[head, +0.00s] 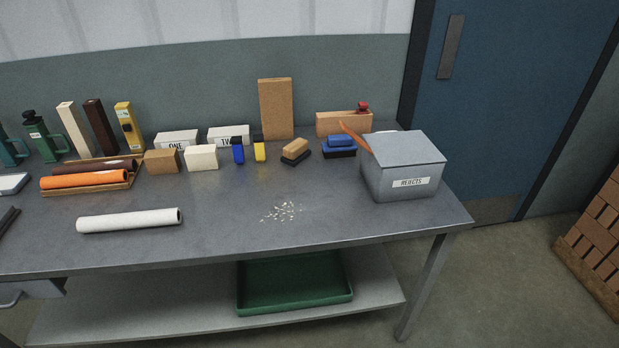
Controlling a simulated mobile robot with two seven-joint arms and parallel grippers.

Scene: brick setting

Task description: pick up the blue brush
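The blue brush (341,142) lies at the back right of the grey workbench (330,205), with its blue top up and dark bristles below. It is just left of the grey box marked REJECTS (405,168) and in front of an orange-tan brick (338,123). A second brush with a tan top (295,147) and dark bristles lies to its left. Neither of my grippers shows in the head view.
An orange-brown piece (355,138) sticks out of the REJECTS box beside the blue brush. Blue and yellow black-capped items (259,151), a white roll (130,220) and pale crumbs (282,211) are on the bench. The front right bench top is mostly clear.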

